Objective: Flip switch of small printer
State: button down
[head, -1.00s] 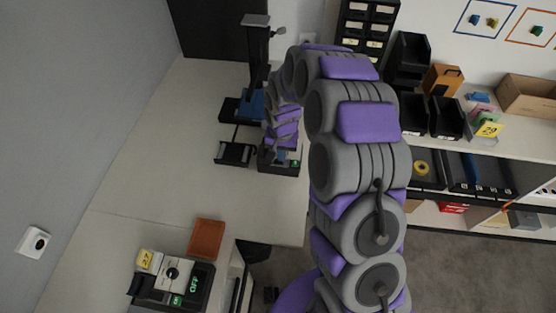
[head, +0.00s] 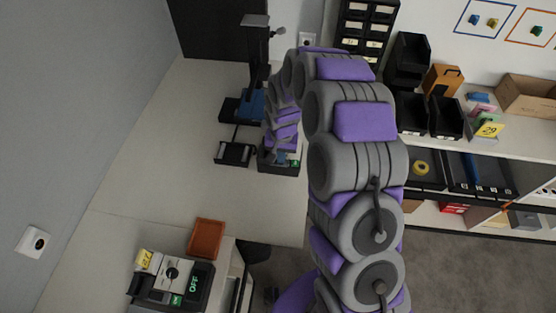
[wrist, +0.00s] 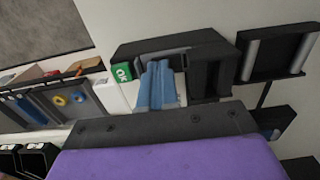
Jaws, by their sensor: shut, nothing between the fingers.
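A small black box-like device, which looks like the small printer (wrist: 205,50), fills the upper middle of the wrist view. It carries a green OK label (wrist: 122,72) at its left end. In the head view its black body (head: 268,168) shows partly under my arm at the back of the counter. My gripper (wrist: 157,66) is shut and empty; its two blue fingers lie side by side against or just over the device's front. I cannot tell whether they touch it. The fingers hide part of the front, and I cannot make out a switch.
A black tray with a grey roller (head: 235,153) and a tall black stand (head: 256,45) are close by. A machine with an OFF display (head: 194,284) and a brown tray (head: 206,239) sit at the front left. The counter between is clear. Shelves with bins (head: 445,115) stand right.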

jog(key=shift+r, duration=0.1)
jog(key=shift+r+p, duration=0.9)
jog(key=shift+r, duration=2.45)
jog(key=s+d+r+n+b, duration=0.1)
jog(key=s+d+r+b, duration=0.35)
jog(key=s+r, duration=0.75)
jog(key=s+d+g, duration=0.1)
jog(key=s+d, duration=0.2)
jog(key=s, duration=0.9)
jog(key=s+d+n+b, duration=0.1)
jog(key=s+d, duration=0.2)
jog(key=s, duration=0.9)
jog(key=shift+r+g, duration=0.35)
jog(key=shift+g, duration=0.05)
jog(key=shift+d, duration=0.1)
